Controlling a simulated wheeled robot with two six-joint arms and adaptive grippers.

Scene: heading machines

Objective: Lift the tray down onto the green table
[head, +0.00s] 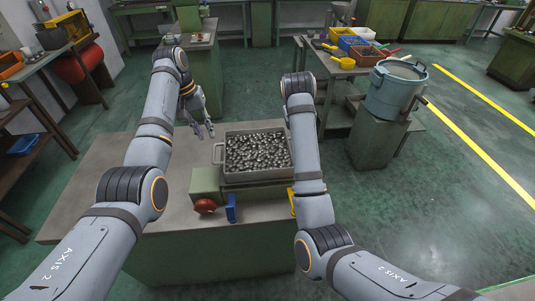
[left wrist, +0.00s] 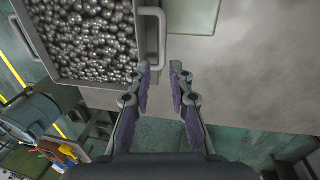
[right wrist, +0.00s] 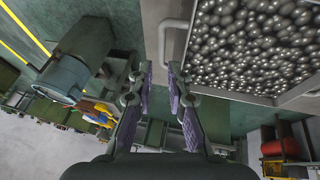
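A grey tray (head: 226,170) full of shiny metal balls (head: 258,151) sits on a green block (head: 207,182) on a bench (head: 120,205) with a grey top and green sides. Its left handle (head: 217,154) shows in the head view. My left gripper (head: 205,131) is open beside that handle. In the left wrist view, the open fingertips (left wrist: 161,70) lie at the end of a tray handle (left wrist: 160,38), with nothing gripped. In the right wrist view, my open right fingertips (right wrist: 160,70) lie near the other handle (right wrist: 163,42); in the head view my right arm hides them.
A red knob (head: 205,206) and blue part (head: 231,208) are at the block's front. A blue-grey drum (head: 395,90) stands on a green stand (head: 376,139) at right. Another table (head: 325,68) behind holds coloured bins. Open green floor (head: 440,200) lies at right.

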